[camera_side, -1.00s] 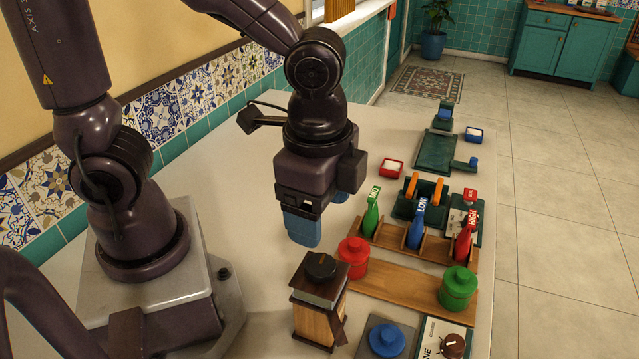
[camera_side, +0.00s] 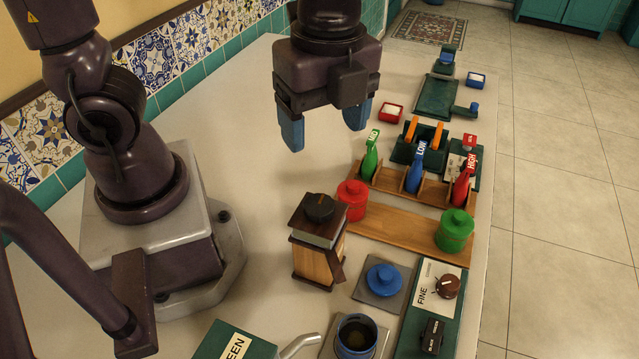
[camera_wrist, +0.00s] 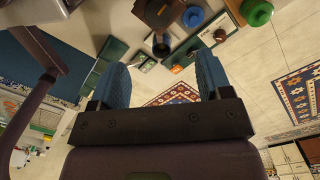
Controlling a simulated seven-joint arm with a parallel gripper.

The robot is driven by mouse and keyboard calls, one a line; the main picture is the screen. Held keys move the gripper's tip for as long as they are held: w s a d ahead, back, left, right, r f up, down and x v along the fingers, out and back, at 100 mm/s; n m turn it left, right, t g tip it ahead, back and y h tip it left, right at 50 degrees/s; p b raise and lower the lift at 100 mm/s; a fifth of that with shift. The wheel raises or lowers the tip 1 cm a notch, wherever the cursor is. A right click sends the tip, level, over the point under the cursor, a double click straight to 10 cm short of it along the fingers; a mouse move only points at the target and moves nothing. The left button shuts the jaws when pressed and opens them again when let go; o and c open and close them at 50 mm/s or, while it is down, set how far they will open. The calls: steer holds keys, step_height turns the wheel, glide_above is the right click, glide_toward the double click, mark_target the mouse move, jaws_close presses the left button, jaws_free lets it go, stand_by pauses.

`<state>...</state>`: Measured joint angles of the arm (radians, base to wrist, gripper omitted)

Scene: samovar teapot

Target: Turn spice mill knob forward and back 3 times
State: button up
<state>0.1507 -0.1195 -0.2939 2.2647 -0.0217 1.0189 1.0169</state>
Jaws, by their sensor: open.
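The wooden spice mill (camera_side: 318,258) stands upright on the table in the side view, with a dark round knob (camera_side: 318,207) on its top. My gripper (camera_side: 325,138) is open and empty, with its blue fingers spread apart. It hangs in the air beyond and above the mill, touching nothing. In the wrist view, a brown box that looks like the mill (camera_wrist: 158,12) is at the top edge, past the open fingers (camera_wrist: 160,72). A separate brown knob (camera_side: 447,286) sits on a panel marked FINE at the right.
A red jar (camera_side: 352,199) stands close right of the mill. A blue lid (camera_side: 383,279), a blue cup (camera_side: 356,338) and a green jar (camera_side: 454,231) are nearby. Colored bottles (camera_side: 415,168) stand in a wooden rack.

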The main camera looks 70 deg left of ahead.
mark_target(319, 205)
steer(key=f+m, duration=0.2)
steer(key=f, duration=0.2)
steer(key=f+m, duration=0.3)
steer(key=f, duration=0.1)
steer(key=f+m, duration=0.2)
steer(key=f, duration=0.2)
steer(key=shift+s+f+m, duration=0.3)
steer(key=shift+f, duration=0.1)
steer(key=c, duration=0.9)
